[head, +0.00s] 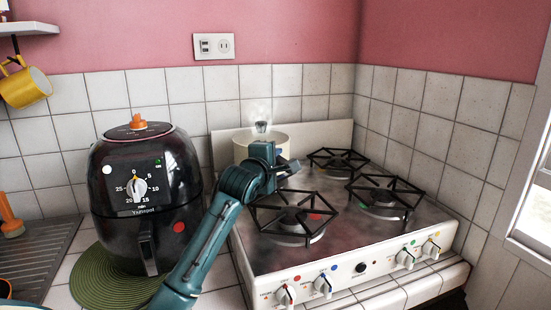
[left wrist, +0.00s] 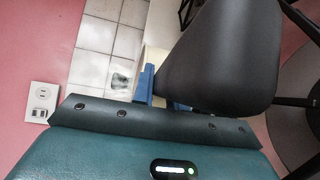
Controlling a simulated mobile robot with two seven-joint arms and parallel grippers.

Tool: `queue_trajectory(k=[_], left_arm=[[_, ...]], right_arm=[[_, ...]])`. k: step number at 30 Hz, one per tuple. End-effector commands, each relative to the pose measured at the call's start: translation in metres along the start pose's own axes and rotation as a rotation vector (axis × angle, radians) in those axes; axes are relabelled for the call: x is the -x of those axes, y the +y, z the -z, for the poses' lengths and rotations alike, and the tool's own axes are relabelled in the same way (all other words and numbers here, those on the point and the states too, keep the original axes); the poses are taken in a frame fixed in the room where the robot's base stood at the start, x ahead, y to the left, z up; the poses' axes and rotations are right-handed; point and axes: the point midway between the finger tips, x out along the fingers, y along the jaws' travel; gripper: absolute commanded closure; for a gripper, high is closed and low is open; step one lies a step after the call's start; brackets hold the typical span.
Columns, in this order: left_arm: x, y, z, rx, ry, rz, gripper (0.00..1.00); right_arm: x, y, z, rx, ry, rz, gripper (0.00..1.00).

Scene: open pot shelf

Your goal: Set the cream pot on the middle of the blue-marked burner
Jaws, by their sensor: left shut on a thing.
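The cream pot (head: 251,147) is at the back left of the stove, partly behind my left gripper. Its grey lid knob (head: 261,126) points up, with faint steam above. My left gripper (head: 284,166) is at the pot's near right side, shut on its dark handle (left wrist: 215,60), which fills much of the left wrist view. Blue fingers show beside the handle there. The back-left burner is hidden by pot and gripper; I cannot tell whether the pot touches it. No blue burner mark is visible; a blue dot (head: 334,267) is on the front panel. My right gripper is out of view.
The front-left burner (head: 293,218) has a red mark, the front-right burner (head: 382,196) a green one. The back-right burner (head: 338,161) is empty too. A black air fryer (head: 145,190) on a green mat (head: 105,285) stands left of my arm. Tiled walls close the back and right.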

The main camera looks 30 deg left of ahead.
Motion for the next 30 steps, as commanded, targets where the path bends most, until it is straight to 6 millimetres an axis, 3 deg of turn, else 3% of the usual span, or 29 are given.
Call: queue_trajectory(k=[8, 9, 17, 26, 30], left_arm=[[0.001, 0.004, 0.0, -0.005, -0.001, -0.018, 1.0], [0.001, 0.005, 0.0, -0.005, -0.001, -0.018, 0.82], [0.001, 0.002, 0.0, -0.002, 0.0, -0.01, 0.61], [-0.001, -0.006, 0.0, 0.002, 0.001, 0.009, 0.6], [0.013, -0.003, 0.0, 0.002, -0.001, 0.006, 0.6]], right_arm=[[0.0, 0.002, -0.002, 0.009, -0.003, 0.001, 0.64], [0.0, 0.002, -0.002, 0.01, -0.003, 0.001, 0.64], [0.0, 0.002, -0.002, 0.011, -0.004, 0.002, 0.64], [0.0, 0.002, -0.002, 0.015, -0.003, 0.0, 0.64], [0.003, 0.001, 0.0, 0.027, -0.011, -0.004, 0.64]])
